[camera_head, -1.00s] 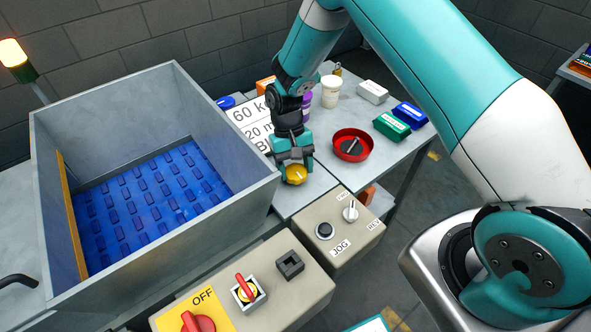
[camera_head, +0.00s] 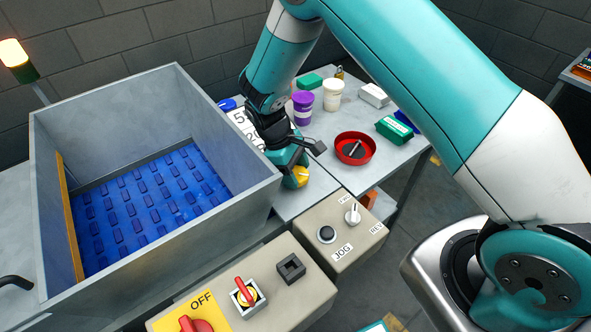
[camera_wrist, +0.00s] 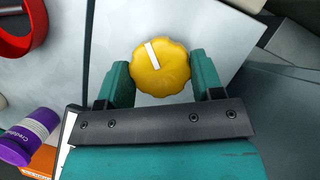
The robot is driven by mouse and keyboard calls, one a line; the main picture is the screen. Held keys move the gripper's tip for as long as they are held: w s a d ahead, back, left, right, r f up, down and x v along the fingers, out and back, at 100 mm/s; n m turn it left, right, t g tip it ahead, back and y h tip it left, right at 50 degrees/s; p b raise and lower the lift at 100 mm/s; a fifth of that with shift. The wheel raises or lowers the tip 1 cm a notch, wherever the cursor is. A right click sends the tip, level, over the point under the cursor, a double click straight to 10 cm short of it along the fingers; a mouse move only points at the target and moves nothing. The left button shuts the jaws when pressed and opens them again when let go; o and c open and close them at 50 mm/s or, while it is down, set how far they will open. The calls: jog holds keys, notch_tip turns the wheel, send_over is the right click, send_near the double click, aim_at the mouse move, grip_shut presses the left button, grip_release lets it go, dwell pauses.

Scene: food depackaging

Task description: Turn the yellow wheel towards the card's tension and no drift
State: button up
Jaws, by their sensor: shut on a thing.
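The yellow wheel (camera_head: 301,177) is on the near part of the grey bench, just right of the big bin. The wrist view shows the wheel (camera_wrist: 172,77) from above, with a scalloped rim and a white mark line pointing up and slightly left. My gripper (camera_head: 292,168) is at the wheel, its teal fingers on either side of the rim and shut on it. In the head view the gripper hides part of the wheel. The white card (camera_head: 236,117) with large black print lies behind my wrist, mostly covered; its full text cannot be read.
A grey bin (camera_head: 235,195) with a blue dimpled belt stands close at left. A control box (camera_head: 343,232) with JOG button and white switch is in front. A red dish (camera_head: 370,145), a purple tub (camera_head: 302,107) and white tub (camera_head: 333,94) stand behind.

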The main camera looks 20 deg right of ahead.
jog(key=shift+n, duration=0.4)
jog(key=o, duration=0.9)
jog(key=shift+t, duration=0.3)
jog(key=b+v, duration=0.2)
jog(key=v, duration=1.5)
jog(key=shift+w+a+r, duration=0.15)
